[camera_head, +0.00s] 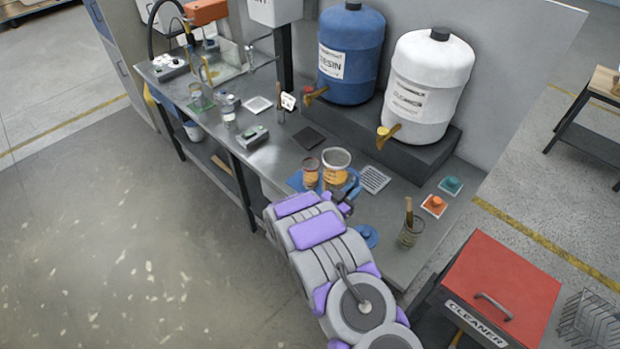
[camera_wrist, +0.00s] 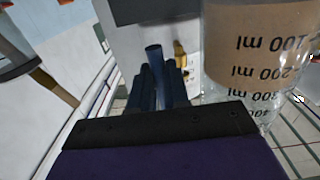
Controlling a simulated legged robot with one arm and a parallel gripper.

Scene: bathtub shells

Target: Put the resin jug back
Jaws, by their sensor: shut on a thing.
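The resin jug (camera_head: 336,167) is a clear, wide-mouthed vessel with amber contents, near the front edge of the steel bench. In the wrist view the jug (camera_wrist: 258,45) is close on the right, with ml marks that read upside down. My gripper (camera_head: 343,203) is at the jug's near side. In the wrist view its dark fingers (camera_wrist: 160,85) are shut on a blue bar, which appears to be the jug's handle (camera_wrist: 153,56). My arm hides part of the jug's base, so I cannot tell whether it touches the bench.
A smaller amber cup (camera_head: 311,173) stands just left of the jug. Blue (camera_head: 348,50) and white (camera_head: 430,85) drums with yellow taps stand behind on a dark step (camera_head: 410,152). A blue disc (camera_head: 366,236) and a beaker with sticks (camera_head: 411,234) are to the right, before the red-lidded cleaner bin (camera_head: 500,285).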

